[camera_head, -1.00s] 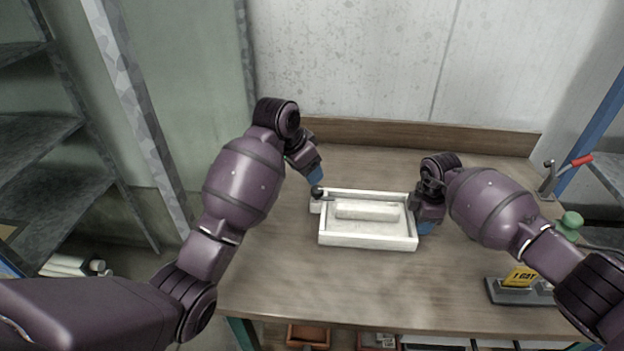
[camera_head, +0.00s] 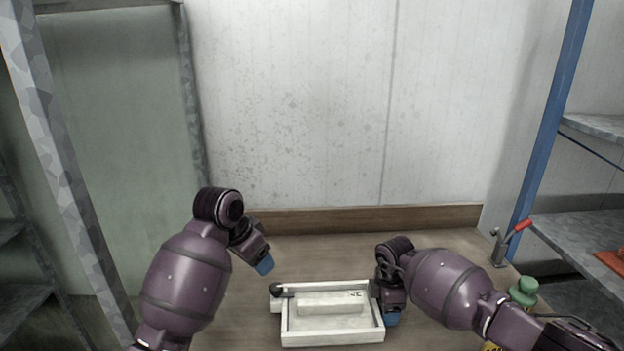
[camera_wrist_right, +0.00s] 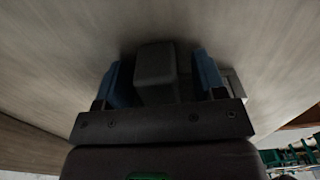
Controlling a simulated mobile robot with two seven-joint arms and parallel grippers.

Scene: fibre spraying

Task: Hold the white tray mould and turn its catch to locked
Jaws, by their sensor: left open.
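The white tray mould (camera_head: 332,339) lies on the table low in the head view, with a raised pale block inside. Its catch, a small dark lever with a round black knob (camera_head: 277,290), is at the tray's back left corner. My left gripper (camera_head: 264,266) is open, just above and left of the knob, apparently apart from it. My right gripper (camera_head: 391,317) is at the tray's right side. In the right wrist view its blue fingers (camera_wrist_right: 158,80) stand apart with a dark block between them. I cannot tell whether they grip anything.
The wooden table (camera_head: 330,250) is clear behind the tray, up to a low back ledge (camera_head: 350,219) and the wall. At right are a green knob (camera_head: 523,291), a red-handled lever (camera_head: 513,236) and blue-posted shelving (camera_head: 549,130).

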